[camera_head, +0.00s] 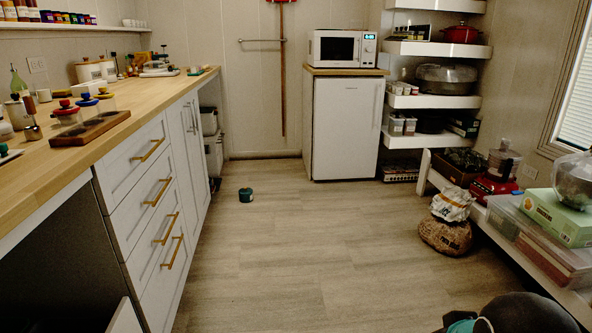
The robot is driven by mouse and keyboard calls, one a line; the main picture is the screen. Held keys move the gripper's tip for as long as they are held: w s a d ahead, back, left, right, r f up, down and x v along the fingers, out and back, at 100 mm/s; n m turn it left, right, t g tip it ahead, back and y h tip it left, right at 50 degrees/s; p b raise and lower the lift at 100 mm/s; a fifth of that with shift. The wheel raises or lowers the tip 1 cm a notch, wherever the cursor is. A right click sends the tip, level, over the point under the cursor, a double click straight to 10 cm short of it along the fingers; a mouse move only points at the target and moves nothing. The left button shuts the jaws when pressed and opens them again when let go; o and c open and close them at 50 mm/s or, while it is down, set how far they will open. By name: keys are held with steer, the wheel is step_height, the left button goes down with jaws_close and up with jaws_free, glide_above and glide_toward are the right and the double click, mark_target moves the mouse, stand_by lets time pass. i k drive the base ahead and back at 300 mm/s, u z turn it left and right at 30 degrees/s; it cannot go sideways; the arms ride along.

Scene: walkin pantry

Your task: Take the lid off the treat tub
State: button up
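A small dark teal tub (246,195) stands on the open floor, left of the middle of the view. It looks like the treat tub, but it is too small to read any label. Its top is a lighter band; I cannot tell the lid's shape or how it sits. Part of my arm, dark grey and teal, shows at the bottom right corner. My gripper is out of view, and nothing of mine is near the tub.
A long wooden counter (95,140) with drawers runs along the left, holding jars and a wooden tray. A white fridge (346,130) with a microwave (342,48) stands at the back. Sacks (447,234) and a low loaded shelf line the right. The middle floor is clear.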

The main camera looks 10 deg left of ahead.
mark_target(245, 191)
steer(key=u, duration=0.1)
steer(key=i, duration=1.6)
steer(key=u, duration=0.5)
steer(key=i, duration=1.85)
steer(key=u, duration=0.75)
steer(key=i, duration=1.45)
steer(key=u, duration=0.25)
